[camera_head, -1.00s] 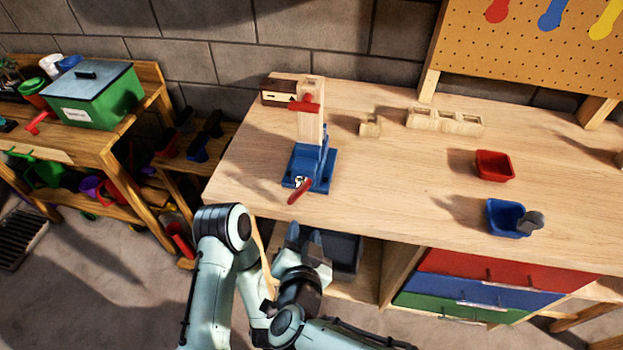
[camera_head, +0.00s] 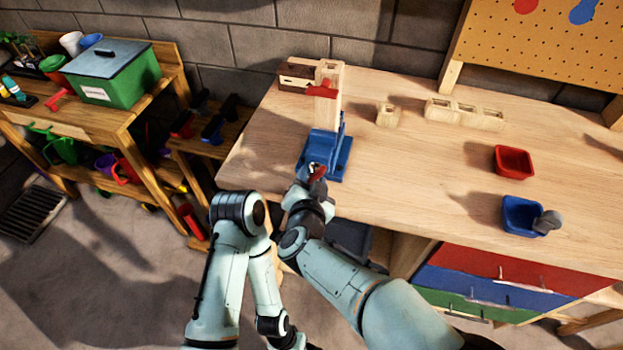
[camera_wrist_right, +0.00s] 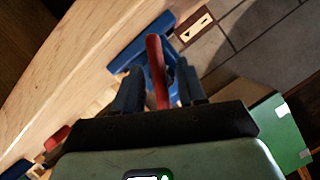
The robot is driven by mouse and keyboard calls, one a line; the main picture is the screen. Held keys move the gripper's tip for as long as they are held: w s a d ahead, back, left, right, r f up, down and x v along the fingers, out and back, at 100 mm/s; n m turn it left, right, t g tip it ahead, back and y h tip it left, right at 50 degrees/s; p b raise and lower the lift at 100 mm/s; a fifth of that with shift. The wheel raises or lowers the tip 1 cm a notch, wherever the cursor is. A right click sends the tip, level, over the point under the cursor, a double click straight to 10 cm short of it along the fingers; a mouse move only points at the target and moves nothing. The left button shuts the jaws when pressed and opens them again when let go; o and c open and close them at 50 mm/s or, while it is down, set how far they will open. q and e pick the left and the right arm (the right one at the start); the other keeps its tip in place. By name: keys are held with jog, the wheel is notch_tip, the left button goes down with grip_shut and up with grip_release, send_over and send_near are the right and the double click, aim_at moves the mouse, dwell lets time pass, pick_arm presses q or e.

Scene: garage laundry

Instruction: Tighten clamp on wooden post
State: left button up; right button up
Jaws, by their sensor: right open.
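A blue vise-like clamp (camera_head: 330,150) stands near the left front edge of the workbench. An upright pale wooden post (camera_head: 326,108) stands in it, with a red piece (camera_head: 321,90) across its upper part. The clamp's red handle (camera_head: 318,173) points out at the front. My right gripper (camera_head: 311,171) is at the handle, partly covering it. In the right wrist view, the open fingers of my right gripper (camera_wrist_right: 160,76) stand on both sides of the red handle (camera_wrist_right: 154,58), with gaps visible. My left arm is folded at the lower left; its gripper is not in view.
Wooden blocks (camera_head: 464,113), a red bin (camera_head: 513,161) and a blue bin (camera_head: 522,214) stand farther right. A green box (camera_head: 110,75) sits on the left bench.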

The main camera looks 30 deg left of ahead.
jog(key=shift+w+a+f, duration=0.1)
jog(key=shift+w, duration=0.15)
grip_shut()
